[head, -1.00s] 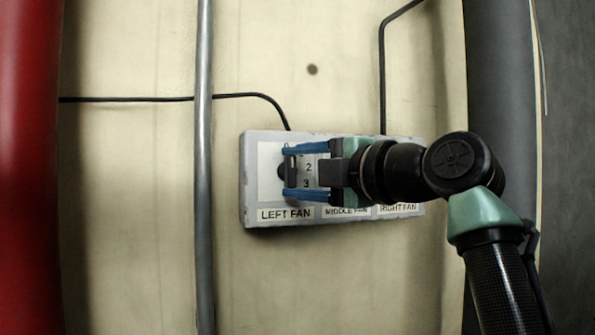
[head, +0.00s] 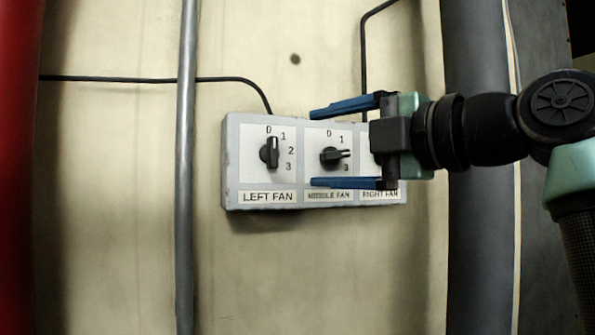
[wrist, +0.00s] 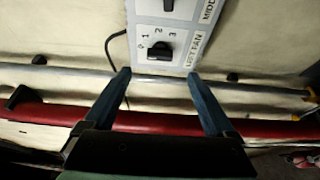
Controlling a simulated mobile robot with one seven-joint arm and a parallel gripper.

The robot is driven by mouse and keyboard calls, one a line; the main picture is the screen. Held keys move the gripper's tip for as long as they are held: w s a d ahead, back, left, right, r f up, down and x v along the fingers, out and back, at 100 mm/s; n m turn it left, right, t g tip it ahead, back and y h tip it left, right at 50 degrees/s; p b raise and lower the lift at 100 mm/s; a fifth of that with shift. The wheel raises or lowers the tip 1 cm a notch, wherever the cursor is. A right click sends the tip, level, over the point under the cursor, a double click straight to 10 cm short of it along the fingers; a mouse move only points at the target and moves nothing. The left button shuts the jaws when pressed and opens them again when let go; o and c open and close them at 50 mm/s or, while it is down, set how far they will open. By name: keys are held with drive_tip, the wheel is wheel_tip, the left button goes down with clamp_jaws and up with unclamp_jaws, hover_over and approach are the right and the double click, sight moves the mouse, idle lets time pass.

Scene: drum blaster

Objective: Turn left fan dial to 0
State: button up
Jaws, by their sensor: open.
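The left fan dial (head: 270,153) is a black knob on a white plate marked 0 to 3, above the label LEFT FAN. Its ridge stands upright in the head view, with the pale mark at the top near 0, perhaps slightly toward 1. The dial also shows in the wrist view (wrist: 159,51), its ridge lying sideways near the 0 side. My gripper (head: 312,148) has blue fingers spread wide and empty. It is right of the left dial, in front of the middle and right plates, apart from the left dial. The wrist view shows both fingertips (wrist: 158,74) open.
The middle fan dial (head: 334,157) lies between my fingers in the head view, ridge pointing right. The right fan plate (head: 366,143) is mostly hidden by my gripper. A grey pipe (head: 186,230) and a red pillar (head: 18,180) stand left of the grey box (head: 231,170).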

drive_tip(key=b+v, duration=0.1)
drive_tip(key=v, duration=0.2)
drive_tip(key=shift+s+d, duration=0.25)
drive_tip(key=w+a+f+m+t+h+b, duration=0.2)
drive_tip(key=a+f+m+t+h, duration=0.2)
drive_tip(key=a+f+m+t, duration=0.55)
drive_tip(key=s+m+t+h+b, duration=0.1)
drive_tip(key=s+m+t+h, duration=0.3)
drive_tip(key=s+m, duration=1.2)
drive_tip(key=h, duration=0.3)
drive_tip(key=shift+s+d+f+m+h+b, duration=0.15)
drive_tip(key=shift+d+f+m+h+b, duration=0.15)
drive_tip(key=shift+d+f+m+b, duration=0.1)
drive_tip(key=shift+r, duration=0.1)
